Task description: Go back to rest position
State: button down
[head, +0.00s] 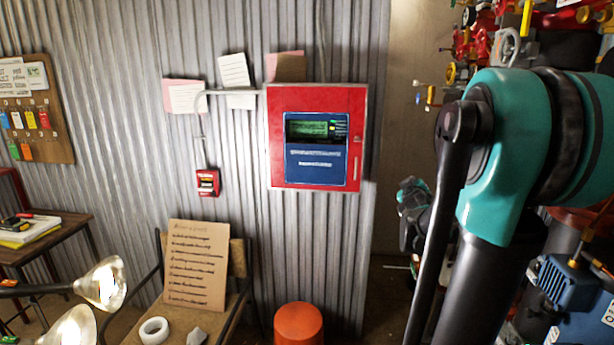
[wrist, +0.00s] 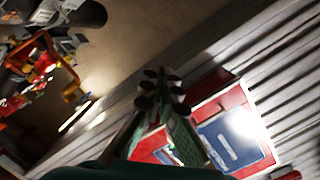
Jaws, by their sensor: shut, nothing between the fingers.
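My gripper (wrist: 161,82) shows in the wrist view, with its dark fingers pointing up the picture and brought together. Nothing is held between them. The red alarm panel with a blue face lies at the lower right of the fingers in the wrist view (wrist: 236,128). In the head view, the same red panel (head: 272,140) hangs on the corrugated wall, and my teal and black arm stands at the right. The gripper's fingertips cannot be made out in the head view.
A small red call point (head: 208,182) is on the wall. A chair holds a cardboard note (head: 197,265) and a white tape roll (head: 154,331). An orange cylinder (head: 298,324) stands below the panel. Red pipework and valves (head: 485,45) crowd the right. Lamps (head: 104,284) are at lower left.

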jog(key=s+a+f+m+g+y, duration=0.1)
jog(key=s+a+f+g, duration=0.3)
jog(key=s+f, duration=0.5)
jog(key=s+a+f+m+g+y, duration=0.2)
jog(key=s+a+f+g, duration=0.2)
jog(key=s, duration=0.8)
jog(key=s+a+f+m+g+y, duration=0.2)
jog(key=s+a+f+g, duration=0.2)
jog(key=s+a+f, duration=0.3)
jog(key=s+f, duration=0.3)
jog(key=f, duration=0.3)
jog(key=shift+s+f, duration=0.15)
jog(key=shift+f, duration=0.2)
